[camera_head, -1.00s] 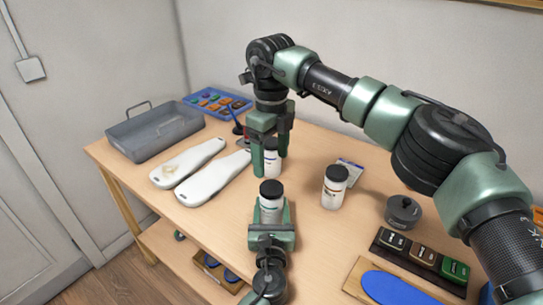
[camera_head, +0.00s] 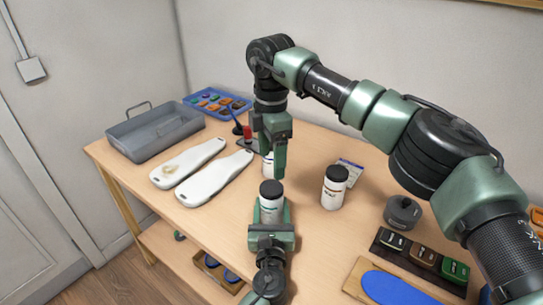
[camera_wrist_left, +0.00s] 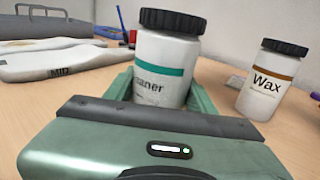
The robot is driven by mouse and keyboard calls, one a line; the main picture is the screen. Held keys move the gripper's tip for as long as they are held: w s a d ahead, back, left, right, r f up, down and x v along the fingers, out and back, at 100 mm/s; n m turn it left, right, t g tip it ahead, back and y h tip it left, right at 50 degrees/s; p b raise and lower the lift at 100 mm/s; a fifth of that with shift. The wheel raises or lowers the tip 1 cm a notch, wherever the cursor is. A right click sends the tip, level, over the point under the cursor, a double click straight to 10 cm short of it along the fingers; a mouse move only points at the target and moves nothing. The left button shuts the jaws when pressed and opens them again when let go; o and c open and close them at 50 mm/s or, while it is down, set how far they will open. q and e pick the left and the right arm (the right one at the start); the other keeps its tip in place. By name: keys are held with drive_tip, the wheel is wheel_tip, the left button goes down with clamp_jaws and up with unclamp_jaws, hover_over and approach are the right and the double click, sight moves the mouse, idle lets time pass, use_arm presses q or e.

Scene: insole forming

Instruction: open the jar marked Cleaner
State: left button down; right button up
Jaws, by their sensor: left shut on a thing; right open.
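The jar marked Cleaner (camera_head: 271,206) is white with a black lid and a teal band.
A white jar (camera_head: 266,165) stands behind, partly hidden by my right gripper. The Wax jar (camera_wrist_left: 268,85) stands to the right. White insole forms (camera_head: 213,180), a grey tray (camera_head: 155,132) and a blue tray (camera_head: 217,103) lie left. A dark round container (camera_head: 403,213) is at right.

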sight(271, 187)
drive_tip(key=m, duration=0.6)
drive_tip(key=shift+m, duration=0.3)
drive_tip(key=shift+f, duration=0.15)
wheel_tip(271, 187, down, 8)
drive_tip(key=shift+r, duration=0.15)
